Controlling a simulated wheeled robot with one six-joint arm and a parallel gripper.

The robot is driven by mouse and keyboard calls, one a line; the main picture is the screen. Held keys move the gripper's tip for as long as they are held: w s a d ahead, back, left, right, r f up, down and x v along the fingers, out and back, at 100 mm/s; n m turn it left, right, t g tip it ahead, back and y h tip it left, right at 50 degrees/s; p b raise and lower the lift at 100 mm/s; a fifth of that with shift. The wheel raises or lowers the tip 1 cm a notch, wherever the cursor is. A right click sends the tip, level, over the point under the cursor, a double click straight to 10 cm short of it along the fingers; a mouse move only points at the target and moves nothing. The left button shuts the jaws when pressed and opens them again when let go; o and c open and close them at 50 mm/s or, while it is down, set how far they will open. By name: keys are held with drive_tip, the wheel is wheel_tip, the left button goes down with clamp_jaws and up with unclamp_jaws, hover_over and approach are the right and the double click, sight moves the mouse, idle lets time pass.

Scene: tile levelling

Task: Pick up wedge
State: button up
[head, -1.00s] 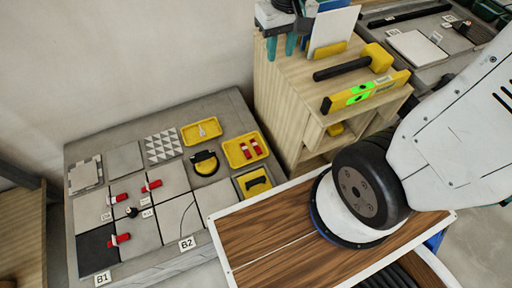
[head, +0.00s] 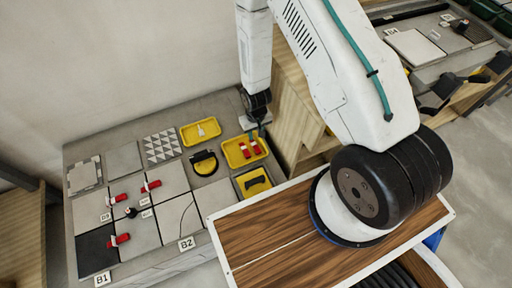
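Red wedges with white parts (head: 254,147) lie in a yellow tray (head: 231,161) at the right of the grey work surface. More red and white wedges stand on the tiles, one at the upper right (head: 151,186), one at the left (head: 118,198) and one at the front (head: 119,240). My gripper (head: 257,131) points down at the back right edge of the wedge tray, seemingly above it. No wedge is visibly held.
A wooden cabinet (head: 290,110) stands close right of the tray. Grey tiles (head: 172,178) cover the left.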

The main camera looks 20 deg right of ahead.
sight(257, 149)
drive_tip(key=f, duration=0.6)
drive_tip(key=s+f, duration=0.1)
drive_tip(key=f, duration=0.2)
drive_tip(key=shift+s+f, duration=0.1)
drive_tip(key=shift+f, duration=0.2)
drive_tip(key=c, duration=0.7)
